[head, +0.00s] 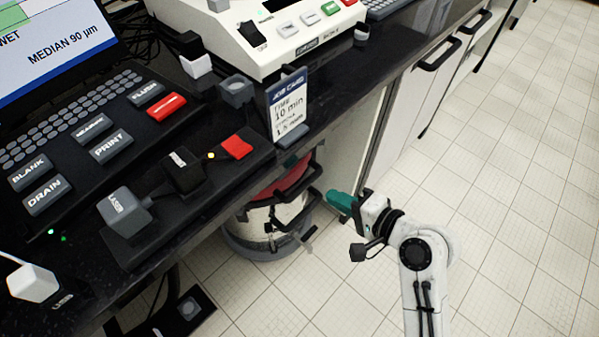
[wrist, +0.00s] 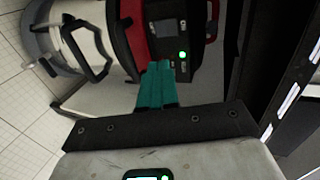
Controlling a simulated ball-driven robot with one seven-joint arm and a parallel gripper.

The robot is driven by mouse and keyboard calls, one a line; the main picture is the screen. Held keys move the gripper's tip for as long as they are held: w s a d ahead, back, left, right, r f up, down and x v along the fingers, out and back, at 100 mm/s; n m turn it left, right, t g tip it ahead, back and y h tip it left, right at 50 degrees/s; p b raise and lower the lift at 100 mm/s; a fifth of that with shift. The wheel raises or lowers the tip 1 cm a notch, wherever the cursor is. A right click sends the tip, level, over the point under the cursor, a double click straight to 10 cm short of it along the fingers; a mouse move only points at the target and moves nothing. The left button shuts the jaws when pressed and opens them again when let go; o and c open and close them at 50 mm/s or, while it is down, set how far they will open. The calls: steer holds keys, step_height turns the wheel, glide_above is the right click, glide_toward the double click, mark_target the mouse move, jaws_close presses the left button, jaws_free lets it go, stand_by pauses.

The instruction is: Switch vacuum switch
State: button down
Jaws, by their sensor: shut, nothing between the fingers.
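The vacuum (head: 275,222) stands on the floor under the bench, with a metal drum and a red and black top. In the wrist view its red band (wrist: 134,30) and black panel (wrist: 187,70) show. The panel has small labels, a lit green lamp (wrist: 183,54) and a dark, recessed part (wrist: 168,36) that may be the switch; its position is unclear. My gripper (head: 333,196) is at the right of the vacuum, below the bench edge. Its teal fingers (wrist: 158,68) are shut and empty, pointing at the panel. I cannot tell whether they touch it.
The dark bench top (head: 330,130) overhangs the vacuum and carries a job card (head: 288,100), a white instrument (head: 290,35) and a black keypad (head: 75,135). A dark, slotted upright (wrist: 290,80) is close on the right in the wrist view. Tiled floor (head: 500,200) is free at right.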

mark_target(286, 173)
steer(key=b+x, duration=0.2)
steer(key=x, duration=1.2)
steer(key=shift+r, duration=0.15)
steer(key=shift+w+a+f+y+b, duration=0.15)
steer(key=shift+f+y+b, duration=0.2)
steer(key=shift+b, duration=0.6)
steer(key=shift+a+r+p, duration=0.1)
steer(key=shift+r+p, duration=1.05)
steer(key=shift+p, duration=0.1)
